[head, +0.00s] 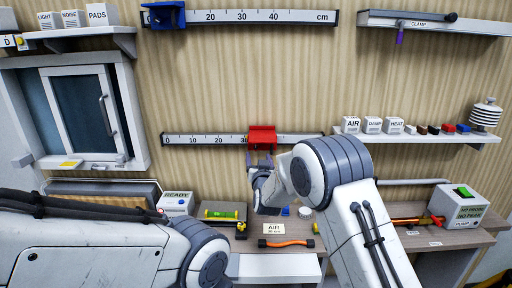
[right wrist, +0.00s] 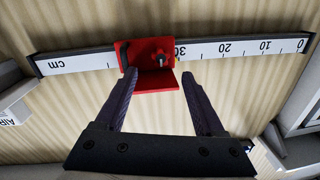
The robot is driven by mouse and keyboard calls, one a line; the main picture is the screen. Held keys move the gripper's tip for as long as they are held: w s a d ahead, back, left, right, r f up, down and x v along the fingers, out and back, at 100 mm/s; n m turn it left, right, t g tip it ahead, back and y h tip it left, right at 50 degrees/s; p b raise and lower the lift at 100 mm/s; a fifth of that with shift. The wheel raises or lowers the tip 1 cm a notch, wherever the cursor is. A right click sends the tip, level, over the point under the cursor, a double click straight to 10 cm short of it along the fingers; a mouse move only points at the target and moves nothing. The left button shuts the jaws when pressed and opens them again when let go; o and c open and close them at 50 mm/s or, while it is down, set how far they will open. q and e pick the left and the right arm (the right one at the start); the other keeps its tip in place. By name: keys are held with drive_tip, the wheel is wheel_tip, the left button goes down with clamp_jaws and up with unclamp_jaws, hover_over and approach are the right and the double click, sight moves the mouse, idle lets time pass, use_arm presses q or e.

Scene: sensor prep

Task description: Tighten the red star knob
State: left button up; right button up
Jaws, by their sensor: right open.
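A red carriage (head: 262,137) sits on the lower wall rail, just past the 30 mark in the head view. In the right wrist view the red carriage (right wrist: 150,62) has a small dark knob (right wrist: 160,58) on its face above a red ledge; whether this knob is a red star shape I cannot tell. My right gripper (right wrist: 159,80) is open and empty, its fingers one on each side of the red ledge. In the head view the right gripper (head: 259,160) is just below the carriage, partly hidden by its own wrist. My left arm shows at lower left; its gripper is out of view.
An upper rail (head: 290,17) carries a blue carriage (head: 163,14). A right shelf (head: 415,137) holds small labelled blocks. The workbench (head: 240,236) below has a green tool (head: 221,213), an orange-handled item (head: 286,243) and a white AIR card (head: 275,229). A window (head: 85,115) is at left.

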sight(256, 147)
drive_tip(key=w, duration=0.2)
drive_tip(key=w+p, duration=0.1)
drive_tip(key=w, duration=0.1)
drive_tip(key=w+p, duration=0.1)
drive_tip(key=w, duration=0.1)
drive_tip(key=shift+w+a, duration=0.2)
drive_tip(key=shift+a, duration=0.1)
